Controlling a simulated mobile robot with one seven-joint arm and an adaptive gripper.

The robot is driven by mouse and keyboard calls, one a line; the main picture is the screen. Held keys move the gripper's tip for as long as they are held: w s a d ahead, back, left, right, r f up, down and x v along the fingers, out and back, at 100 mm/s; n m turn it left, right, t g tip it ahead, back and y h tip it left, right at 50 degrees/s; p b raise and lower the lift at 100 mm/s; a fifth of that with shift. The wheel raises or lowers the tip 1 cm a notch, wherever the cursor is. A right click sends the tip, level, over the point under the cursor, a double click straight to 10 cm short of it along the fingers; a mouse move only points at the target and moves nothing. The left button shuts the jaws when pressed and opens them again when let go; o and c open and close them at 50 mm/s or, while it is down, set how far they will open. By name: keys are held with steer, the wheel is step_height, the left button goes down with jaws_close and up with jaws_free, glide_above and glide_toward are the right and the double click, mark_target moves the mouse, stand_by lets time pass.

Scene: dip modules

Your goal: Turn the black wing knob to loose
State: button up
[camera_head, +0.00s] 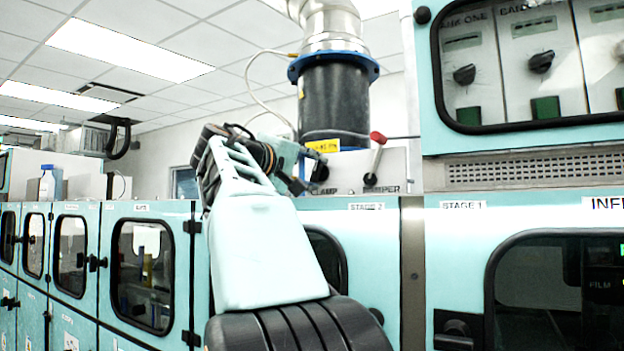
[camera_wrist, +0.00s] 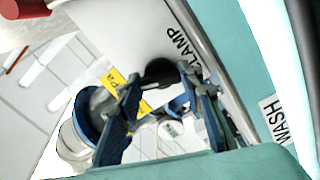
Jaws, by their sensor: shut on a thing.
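The black wing knob (camera_wrist: 160,70) is on a pale panel beside the word CLAMP in the wrist view. My gripper (camera_wrist: 158,85) has its fingers on either side of the knob and is shut on it. The fingers hide parts of the knob, so I cannot tell which way its wings point. In the head view my gripper (camera_head: 300,178) is at the left part of the pale box (camera_head: 345,180) under the black duct. My arm and gripper cover part of the CLAMP lettering there.
A red-tipped lever (camera_head: 376,148) stands on the same box, right of my gripper, by the DAMPER lettering. The black duct (camera_head: 335,100) with a blue flange rises above. Teal cabinets (camera_head: 150,215) line the left. A teal panel with other black knobs (camera_head: 541,62) is upper right.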

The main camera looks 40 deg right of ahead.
steer(key=shift+m+b, duration=0.3)
steer(key=shift+m, duration=0.5)
steer(key=o, duration=1.2)
steer(key=shift+c, duration=0.2)
steer(key=v, duration=1.2)
steer(key=shift+f, duration=0.1)
